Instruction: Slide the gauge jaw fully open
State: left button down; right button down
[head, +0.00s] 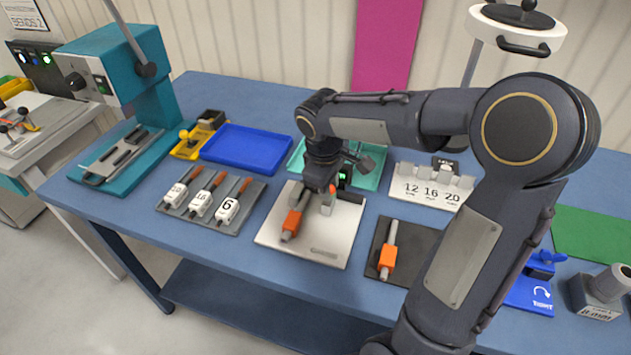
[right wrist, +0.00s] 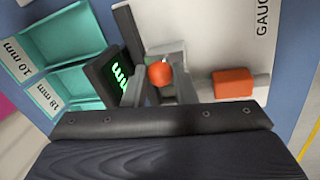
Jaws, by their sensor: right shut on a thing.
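The gauge is a white plate (head: 272,238) on the blue bench, with a display showing green digits (right wrist: 120,75) in the right wrist view. A round orange knob (right wrist: 160,72) sits on the gauge by its grey jaw parts. My right gripper (right wrist: 163,88) is over the plate with its fingers on either side of the knob, shut on it. In the head view my right gripper (head: 326,190) hides most of the knob and jaw. A grey rod with an orange sleeve (head: 292,222) lies on the plate, left of the gripper. My left gripper is not in view.
A similar orange-sleeved piece (head: 387,258) lies on a dark mat to the right. A rack (head: 430,190) marked 12, 16, 20 stands behind it. Teal bins (right wrist: 60,50) lie beyond the gauge. A blue tray (head: 247,148) and numbered tools (head: 200,203) are to the left.

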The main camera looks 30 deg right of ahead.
aim_at(327, 204)
jog(key=shift+s+d, duration=0.1)
jog(key=shift+d, duration=0.05)
jog(key=c, duration=1.2)
grip_release()
jog(key=shift+s, duration=0.15)
jog(key=v, duration=0.7)
jog(key=shift+r, duration=0.4)
jog(key=s+a+f+m+t+y, duration=0.1)
jog(key=s+a+m+y, duration=0.1)
jog(key=s, duration=0.4)
jog(key=s+a+f+m+t+y, duration=0.2)
jog(key=s+a+m, duration=0.1)
jog(key=s, duration=0.3)
jog(key=s+a+f+m+t+y, duration=0.1)
jog(key=s+a+m, duration=0.1)
jog(key=s, duration=0.4)
jog(key=shift+a+f+m+y, duration=0.15)
jog(key=shift+a+y, duration=0.05)
jog(key=shift+a, duration=0.25)
jog(key=shift+a+f+m+y, duration=0.15)
jog(key=shift+a+y, duration=0.05)
jog(key=shift+a, duration=0.25)
